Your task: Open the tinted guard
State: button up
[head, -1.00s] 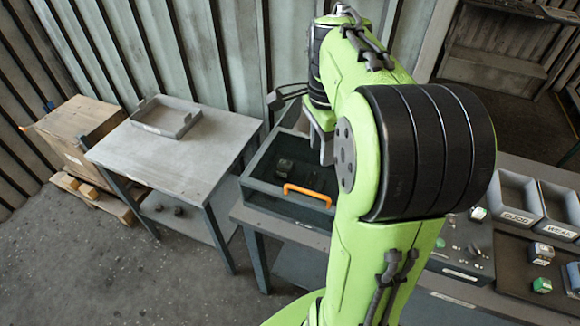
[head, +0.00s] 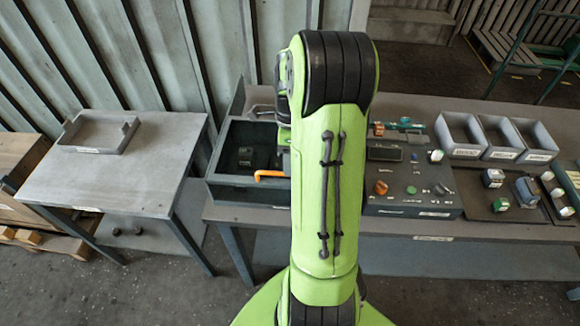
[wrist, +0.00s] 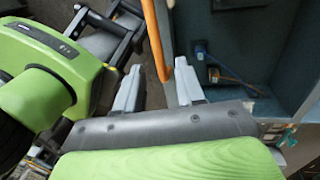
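The tinted guard (head: 232,146) is a dark pane over the box at the left end of the workbench. It appears down, with its orange handle (head: 270,174) at the front edge. My arm hides the right part of the box and handle, and my gripper is hidden in the head view. In the wrist view, the orange handle (wrist: 154,42) runs down between the two grey fingers of my gripper (wrist: 160,70). The fingers are apart, with a gap around the bar. I cannot tell whether either finger touches it.
A control panel (head: 412,188) with knobs lies right of my arm. Grey bins (head: 463,152) and several small parts stand farther right. A side table (head: 140,170) with a grey tray (head: 97,148) stands left of the box, across a narrow gap.

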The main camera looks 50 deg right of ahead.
notch_tip(320, 180, down, 2)
jog(key=shift+a, duration=0.15)
jog(key=shift+s, duration=0.1)
grip_shut()
